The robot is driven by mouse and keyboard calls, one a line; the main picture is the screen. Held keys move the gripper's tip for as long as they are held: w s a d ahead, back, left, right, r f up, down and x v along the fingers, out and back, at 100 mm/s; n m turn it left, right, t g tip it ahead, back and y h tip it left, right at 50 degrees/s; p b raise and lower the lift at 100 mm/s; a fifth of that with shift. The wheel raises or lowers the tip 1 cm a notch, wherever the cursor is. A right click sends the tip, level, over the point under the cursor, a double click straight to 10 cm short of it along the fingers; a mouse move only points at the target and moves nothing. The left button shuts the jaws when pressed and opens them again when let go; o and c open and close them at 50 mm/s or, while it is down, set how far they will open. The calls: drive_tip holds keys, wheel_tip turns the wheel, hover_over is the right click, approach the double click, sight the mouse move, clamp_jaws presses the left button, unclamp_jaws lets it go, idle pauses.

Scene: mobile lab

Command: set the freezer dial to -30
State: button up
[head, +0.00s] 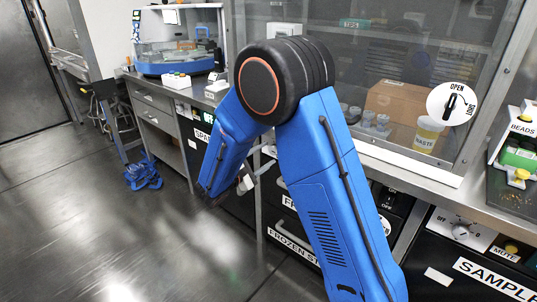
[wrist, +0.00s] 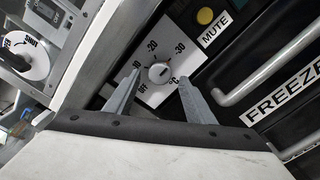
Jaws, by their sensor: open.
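The freezer dial (wrist: 159,74) is a round white knob with a small orange mark, on a white plate (wrist: 180,28) in the wrist view. The plate reads Off, -20, -30 and °C; another mark near the left finger is partly covered. I cannot tell surely which mark the knob points to. My gripper (wrist: 158,80) is open, with one grey finger on each side of the knob in the picture. I cannot tell whether the fingers touch it. In the head view my arm hides the dial, and I cannot make out the gripper clearly.
A yellow button (wrist: 205,16) and MUTE label (wrist: 216,29) sit beside the dial plate. A freezer handle (wrist: 240,95) lies to the right. Another round dial (wrist: 24,58) is at upper left. In the head view, a similar sample panel dial (head: 461,230) is at right; floor (head: 75,215) is clear at left.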

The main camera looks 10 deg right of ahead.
drive_tip(key=v, duration=1.4)
drive_tip(key=shift+s+a, duration=0.2)
drive_tip(key=shift+a, duration=0.05)
drive_tip(key=shift+d, duration=0.1)
drive_tip(key=s+d+r+m+g+y, duration=0.2)
drive_tip(key=s+d+m+g, duration=0.15)
drive_tip(key=s+d, duration=0.5)
drive_tip(key=s+d+r+m+g+y, duration=0.25)
drive_tip(key=s+d+g, duration=0.25)
drive_tip(key=d, duration=0.7)
drive_tip(key=s+r+m+t+y, duration=0.2)
drive_tip(key=s+m+y, duration=0.5)
drive_tip(key=s, duration=1.2)
drive_tip(key=shift+s+d+r+m+t+y, duration=0.3)
drive_tip(key=shift+r+m+t+y, duration=0.1)
drive_tip(key=shift+y, duration=1.15)
